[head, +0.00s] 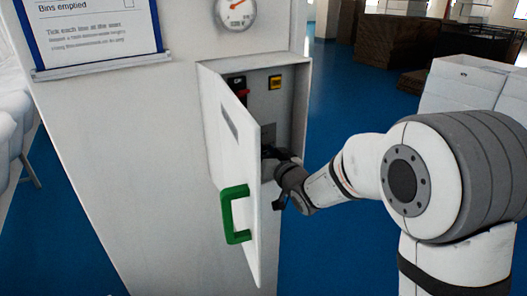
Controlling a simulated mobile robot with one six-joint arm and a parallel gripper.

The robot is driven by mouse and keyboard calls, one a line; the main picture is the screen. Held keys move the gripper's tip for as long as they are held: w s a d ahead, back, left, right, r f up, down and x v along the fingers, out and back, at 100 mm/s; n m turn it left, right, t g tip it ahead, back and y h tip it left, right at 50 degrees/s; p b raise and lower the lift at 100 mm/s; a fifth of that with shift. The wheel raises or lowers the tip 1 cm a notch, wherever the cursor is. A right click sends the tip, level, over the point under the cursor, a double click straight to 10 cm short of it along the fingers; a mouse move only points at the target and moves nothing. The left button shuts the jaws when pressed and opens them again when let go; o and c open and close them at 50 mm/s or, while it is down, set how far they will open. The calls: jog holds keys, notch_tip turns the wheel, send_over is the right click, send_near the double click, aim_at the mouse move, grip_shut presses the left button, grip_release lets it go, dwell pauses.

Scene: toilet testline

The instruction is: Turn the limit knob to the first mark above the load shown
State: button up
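A white cabinet (299,82) on a pale wall stands open, its white door (235,165) swung out towards me with a green handle (236,214). Inside are a red-and-black switch (240,87) and a small yellow plate (275,82). I cannot make out the limit knob or its marks; the door and my gripper cover the lower inside. A round gauge (235,13) above has an orange needle pointing up and right; its figures are too small to read. My gripper (272,155) reaches into the lower opening, partly behind the door edge. Its fingertips are unclear.
A blue-framed notice sheet (95,32) hangs on the wall at upper left. The open door stands close to my gripper on its left. Pale boxes (465,88) and brown stacks (377,55) stand behind at right. Blue floor (335,110) lies clear beside the cabinet.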

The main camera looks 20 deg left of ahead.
jog(key=shift+c, duration=0.2)
jog(key=c, duration=0.9)
